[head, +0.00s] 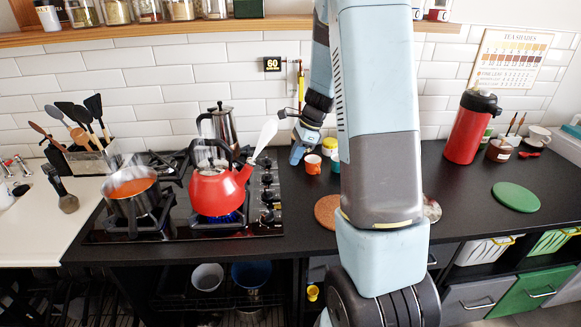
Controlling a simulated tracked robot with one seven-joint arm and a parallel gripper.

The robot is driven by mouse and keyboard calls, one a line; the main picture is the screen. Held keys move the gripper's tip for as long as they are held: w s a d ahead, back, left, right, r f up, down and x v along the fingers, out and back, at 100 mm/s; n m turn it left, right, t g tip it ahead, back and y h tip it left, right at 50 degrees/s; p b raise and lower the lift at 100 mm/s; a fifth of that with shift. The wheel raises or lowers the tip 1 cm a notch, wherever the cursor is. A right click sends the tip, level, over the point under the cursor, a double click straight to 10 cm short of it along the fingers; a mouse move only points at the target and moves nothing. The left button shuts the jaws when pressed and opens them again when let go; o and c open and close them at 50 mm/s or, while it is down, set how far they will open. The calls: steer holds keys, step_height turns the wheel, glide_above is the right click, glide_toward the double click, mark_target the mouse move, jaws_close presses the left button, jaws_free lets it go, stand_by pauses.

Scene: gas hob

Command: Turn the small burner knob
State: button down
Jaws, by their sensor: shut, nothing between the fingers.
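The black gas hob (110,235) is set in the counter at the left. A column of several dark knobs (267,197) runs along its right edge. I cannot tell which one is the small burner knob, nor how any is turned. My gripper (296,157) is shut and empty, to the right of and a little above the far end of the knob column. It appears apart from the knobs.
A red kettle (215,190) sits over a blue flame, its steaming spout reaching toward the knobs. An orange mug (312,164) is near my gripper.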

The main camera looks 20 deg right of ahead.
steer(key=shift+s+d+n, duration=0.4)
steer(key=shift+s+n, duration=0.1)
steer(key=shift+s, duration=0.1)
glide_toward(272, 196)
steer(key=f, duration=0.1)
steer(key=d+f, duration=0.1)
steer(key=f, duration=0.1)
steer(key=d+f, duration=0.1)
steer(key=shift+w+d+f, duration=0.15)
steer(key=shift+f, duration=0.15)
steer(key=a, duration=0.3)
steer(key=shift+w+f, duration=0.15)
steer(key=shift+f, duration=0.05)
steer(key=shift+w+a, duration=0.1)
steer(key=shift+a, duration=0.55)
